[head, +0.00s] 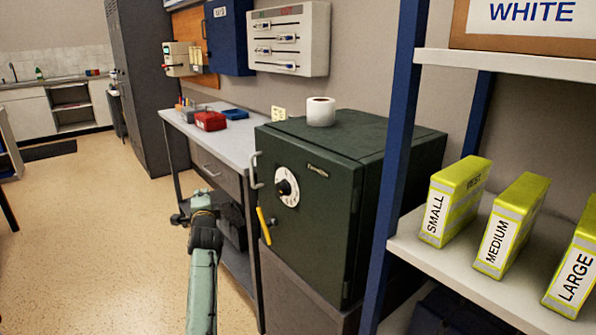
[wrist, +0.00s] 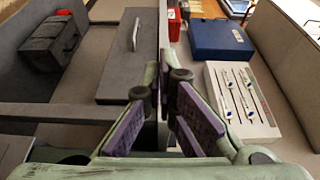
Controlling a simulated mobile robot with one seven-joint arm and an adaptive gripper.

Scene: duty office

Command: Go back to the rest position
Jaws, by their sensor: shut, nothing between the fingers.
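My gripper (head: 201,198) is at the end of my green arm, which reaches forward from the bottom middle of the head view. It is in front of the desk's open end and left of the dark green safe (head: 310,225). In the wrist view my gripper (wrist: 168,88) shows its purple-padded fingers, shut with nothing held. Its fingertips overlap the desk edge in that picture; the gap to the desk cannot be told.
The grey desk (head: 225,137) carries a red box (head: 210,121) and a blue tray (head: 235,114). A blue-post shelf (head: 400,130) stands right. Open floor (head: 90,240) lies left.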

